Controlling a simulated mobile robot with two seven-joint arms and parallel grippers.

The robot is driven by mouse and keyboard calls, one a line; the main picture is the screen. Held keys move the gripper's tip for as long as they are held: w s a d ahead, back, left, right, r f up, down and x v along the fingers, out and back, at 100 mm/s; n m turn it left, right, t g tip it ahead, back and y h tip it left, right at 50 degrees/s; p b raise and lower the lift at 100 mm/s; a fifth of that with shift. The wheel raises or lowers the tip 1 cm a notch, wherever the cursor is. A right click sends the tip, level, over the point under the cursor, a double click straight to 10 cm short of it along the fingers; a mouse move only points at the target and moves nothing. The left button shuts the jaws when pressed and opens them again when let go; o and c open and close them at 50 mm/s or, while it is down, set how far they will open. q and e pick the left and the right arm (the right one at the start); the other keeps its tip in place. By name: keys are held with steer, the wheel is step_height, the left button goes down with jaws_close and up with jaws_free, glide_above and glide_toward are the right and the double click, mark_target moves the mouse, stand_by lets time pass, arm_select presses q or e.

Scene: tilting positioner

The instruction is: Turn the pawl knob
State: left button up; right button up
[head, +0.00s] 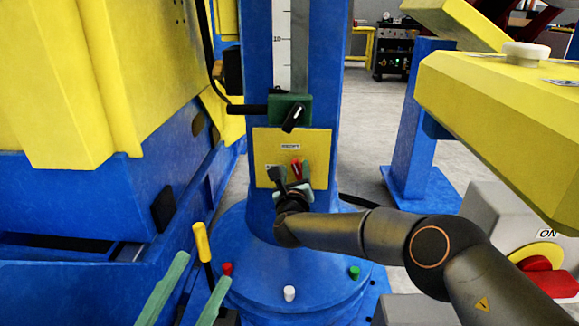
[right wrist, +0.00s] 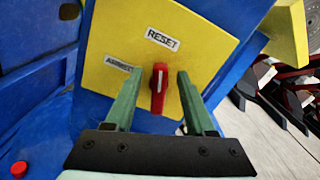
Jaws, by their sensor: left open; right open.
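A red knob (head: 296,168) with a white stripe sits on a yellow plate (head: 265,146) on the blue column. In the right wrist view the red knob (right wrist: 159,90) points nearly upright. It stands below the label RESET (right wrist: 162,39), with a second label to its left that is hard to read. My right gripper (head: 291,180) is open at the plate. In its wrist view the green fingers (right wrist: 157,84) are on either side of the knob, with a visible gap on each side. My left gripper (head: 190,284) is open and empty at the lower left.
Above the plate, a green block (head: 289,108) with a black knob sits on a vertical scale (head: 283,48). A yellow-topped lever (head: 202,242) and red, white and green buttons are low down. A yellow beam (head: 500,105) and a red switch (head: 545,275) are at right.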

steer(key=shift+w, duration=0.5)
jaws_close()
stand_by(0.3)
